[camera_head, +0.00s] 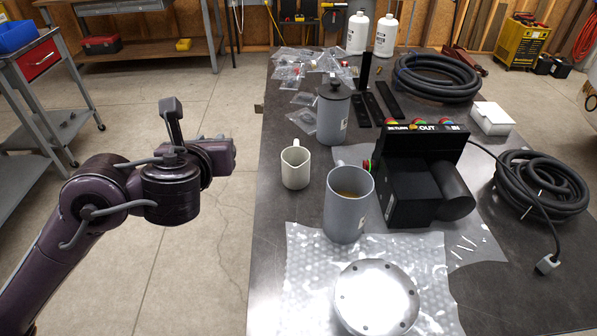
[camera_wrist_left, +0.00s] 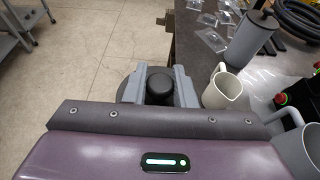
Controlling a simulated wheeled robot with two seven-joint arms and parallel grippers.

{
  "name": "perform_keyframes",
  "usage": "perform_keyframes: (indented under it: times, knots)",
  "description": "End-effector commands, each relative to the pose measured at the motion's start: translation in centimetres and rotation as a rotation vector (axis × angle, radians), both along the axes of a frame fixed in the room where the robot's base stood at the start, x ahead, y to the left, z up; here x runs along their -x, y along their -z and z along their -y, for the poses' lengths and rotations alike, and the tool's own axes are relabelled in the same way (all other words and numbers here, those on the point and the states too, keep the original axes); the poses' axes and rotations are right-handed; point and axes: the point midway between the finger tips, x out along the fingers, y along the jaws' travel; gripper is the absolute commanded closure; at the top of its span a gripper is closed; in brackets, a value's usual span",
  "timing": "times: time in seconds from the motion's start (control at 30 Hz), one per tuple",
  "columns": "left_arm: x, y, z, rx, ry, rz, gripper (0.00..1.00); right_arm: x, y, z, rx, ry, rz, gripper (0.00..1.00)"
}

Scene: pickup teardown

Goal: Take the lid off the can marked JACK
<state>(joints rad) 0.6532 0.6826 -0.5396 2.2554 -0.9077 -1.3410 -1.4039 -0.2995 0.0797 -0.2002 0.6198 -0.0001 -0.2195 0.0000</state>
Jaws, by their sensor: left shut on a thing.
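My left gripper (camera_wrist_left: 158,88) is shut on a black knob (camera_wrist_left: 159,80) in the left wrist view. A dark grey disc, the lid (camera_wrist_left: 124,68), shows partly behind the fingers, over the floor left of the table. In the head view my left arm is off the table's left side; the fingers and lid cannot be made out. A grey can (camera_head: 341,222) stands upright and open on the table, with brownish contents; its marking is only partly in sight. A second grey can (camera_head: 332,122) farther back has a black-knobbed lid on. The name JACK is not readable on either.
A cream mug (camera_head: 295,168) stands between the cans near the table's left edge. A black box with coloured buttons (camera_head: 415,170) is right of the open can. A round metal plate (camera_head: 376,298) lies on bubble wrap (camera_head: 305,270) in front. Coiled hoses (camera_head: 540,187) lie right.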

Motion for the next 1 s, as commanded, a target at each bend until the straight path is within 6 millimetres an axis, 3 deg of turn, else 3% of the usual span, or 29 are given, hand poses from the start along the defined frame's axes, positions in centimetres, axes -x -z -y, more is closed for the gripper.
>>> perform_keyframes:
  times: [0.27,0.7,0.87,1.0]
  knots:
    - [-0.1,0.5,4.1,0.002,0.014,0.0,1.0,0.1,1.5,0.0,0.0,0.0,-0.001,0.0]
    - [1.9,-1.1,13.9,-0.007,0.081,0.01,1.0,0.1,4.4,0.0,0.0,0.0,-0.001,0.0]
    - [2.5,-1.6,15.3,-0.012,0.092,0.011,1.0,0.1,4.7,0.0,0.0,0.0,-0.001,0.0]
    - [2.6,0.0,15.6,-0.02,0.094,0.013,1.0,0.1,5.6,0.0,0.0,0.0,-0.001,0.0]
